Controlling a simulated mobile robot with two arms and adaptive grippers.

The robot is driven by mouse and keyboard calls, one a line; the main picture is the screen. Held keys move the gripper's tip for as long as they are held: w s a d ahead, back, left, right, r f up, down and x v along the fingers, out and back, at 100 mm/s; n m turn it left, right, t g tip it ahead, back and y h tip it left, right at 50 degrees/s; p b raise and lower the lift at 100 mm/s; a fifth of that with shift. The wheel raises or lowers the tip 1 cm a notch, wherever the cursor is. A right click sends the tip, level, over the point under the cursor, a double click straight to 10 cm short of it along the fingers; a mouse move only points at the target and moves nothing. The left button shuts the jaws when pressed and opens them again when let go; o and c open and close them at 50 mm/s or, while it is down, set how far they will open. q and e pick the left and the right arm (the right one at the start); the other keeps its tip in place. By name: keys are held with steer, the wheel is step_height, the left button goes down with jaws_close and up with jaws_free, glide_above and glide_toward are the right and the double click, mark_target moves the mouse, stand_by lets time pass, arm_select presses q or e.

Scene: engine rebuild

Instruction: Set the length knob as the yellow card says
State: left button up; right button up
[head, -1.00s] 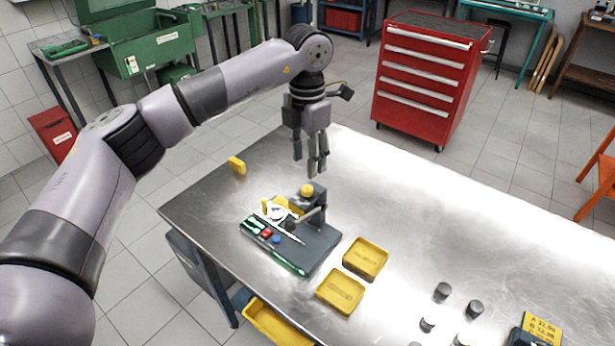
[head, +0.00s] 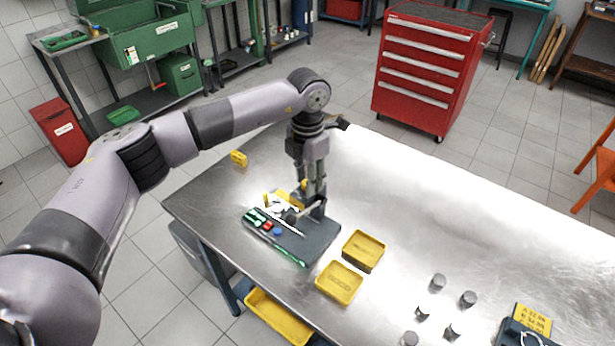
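A dark grey fixture board (head: 318,238) lies on the metal table with a small upright post and tools on it. A yellow knob (head: 304,184) tops the post and is now mostly hidden by my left gripper (head: 314,192). The fingers point down at the post top; whether they touch the knob or how far apart they are cannot be told. A yellow card with printed lines (head: 533,319) stands at the lower right, too small to read surely. Another yellow piece (head: 291,197) sits on the fixture. My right gripper is out of view.
Two yellow trays (head: 363,251) (head: 339,282) lie right of the fixture. A small yellow block (head: 239,158) sits near the table's far left edge. The table's right middle is clear. A red tool cabinet (head: 425,70) stands behind.

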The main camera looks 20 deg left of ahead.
arm_select(q)
steer(key=shift+c, duration=1.3)
jaws_close()
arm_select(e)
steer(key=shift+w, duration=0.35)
